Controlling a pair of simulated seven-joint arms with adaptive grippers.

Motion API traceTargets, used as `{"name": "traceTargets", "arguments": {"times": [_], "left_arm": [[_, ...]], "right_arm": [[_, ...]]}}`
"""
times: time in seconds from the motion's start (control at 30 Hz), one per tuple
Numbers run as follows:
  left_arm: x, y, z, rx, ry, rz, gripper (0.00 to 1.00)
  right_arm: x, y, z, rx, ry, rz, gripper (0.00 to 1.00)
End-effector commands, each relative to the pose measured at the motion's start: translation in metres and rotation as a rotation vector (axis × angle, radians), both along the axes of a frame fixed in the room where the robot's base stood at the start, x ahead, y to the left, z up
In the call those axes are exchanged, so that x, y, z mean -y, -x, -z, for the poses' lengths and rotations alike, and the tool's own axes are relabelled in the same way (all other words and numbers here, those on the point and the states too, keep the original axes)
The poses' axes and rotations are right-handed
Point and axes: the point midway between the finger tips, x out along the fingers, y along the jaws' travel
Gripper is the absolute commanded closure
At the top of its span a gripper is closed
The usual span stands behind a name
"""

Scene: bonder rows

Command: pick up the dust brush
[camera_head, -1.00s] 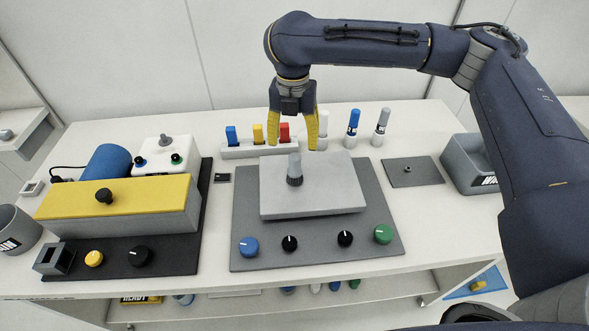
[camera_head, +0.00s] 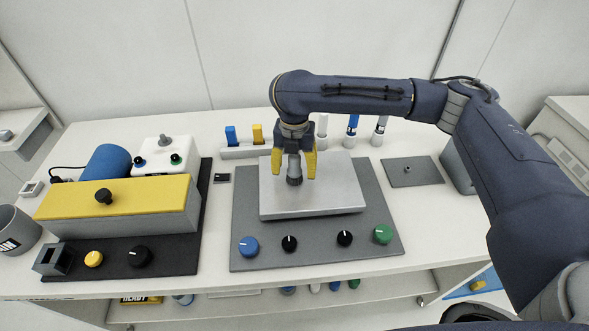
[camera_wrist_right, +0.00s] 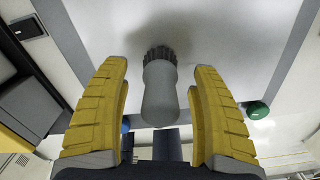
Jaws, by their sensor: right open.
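The dust brush (camera_head: 294,178), with a grey rounded handle and a dark ridged ring, stands upright on the flat light-grey block (camera_head: 335,196). Its upper part is partly hidden by my right gripper in the head view. My right gripper (camera_head: 294,172) is open, pointing down, with a yellow finger on each side of the brush. In the right wrist view, the brush handle (camera_wrist_right: 159,95) shows between the two spread fingers, with a visible gap on both sides. My left gripper is not in view.
The block rests on a dark plate with blue, black and green knobs (camera_head: 383,234) in front. A rack with coloured sticks (camera_head: 232,152) and white bottles stand behind the gripper. A yellow-topped box (camera_head: 140,196) is at left; a thin grey plate (camera_head: 425,172) lies at right.

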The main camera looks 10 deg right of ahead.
Motion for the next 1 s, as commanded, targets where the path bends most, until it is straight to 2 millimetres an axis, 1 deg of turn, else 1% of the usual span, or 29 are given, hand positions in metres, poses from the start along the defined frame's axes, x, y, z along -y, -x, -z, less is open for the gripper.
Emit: {"name": "traceTargets", "arguments": {"times": [0.03, 0.1, 0.2, 0.33, 0.57, 0.6, 0.67, 1.0], "left_arm": [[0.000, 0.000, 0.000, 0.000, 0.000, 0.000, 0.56], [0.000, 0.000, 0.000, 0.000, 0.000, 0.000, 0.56], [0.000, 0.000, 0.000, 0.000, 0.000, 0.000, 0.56], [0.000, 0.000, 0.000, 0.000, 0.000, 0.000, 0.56], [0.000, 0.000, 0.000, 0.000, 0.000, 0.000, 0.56], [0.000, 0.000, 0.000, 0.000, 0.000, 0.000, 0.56], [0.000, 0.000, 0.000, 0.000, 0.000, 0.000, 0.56], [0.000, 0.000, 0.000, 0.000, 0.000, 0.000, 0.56]], "right_arm": [[0.001, 0.001, 0.007, -0.002, 0.000, 0.001, 0.36], [0.000, 0.001, 0.014, -0.002, 0.000, 0.001, 0.36], [0.000, 0.000, 0.020, -0.001, 0.000, 0.001, 0.36], [0.000, 0.000, 0.024, 0.000, -0.001, 0.001, 0.36], [0.000, 0.000, 0.024, 0.000, -0.001, 0.001, 0.36], [0.000, 0.000, 0.024, 0.000, -0.001, 0.001, 0.38], [0.001, 0.000, 0.024, 0.000, -0.001, 0.001, 0.45], [0.001, 0.000, 0.024, 0.000, -0.001, 0.001, 0.85]]}}
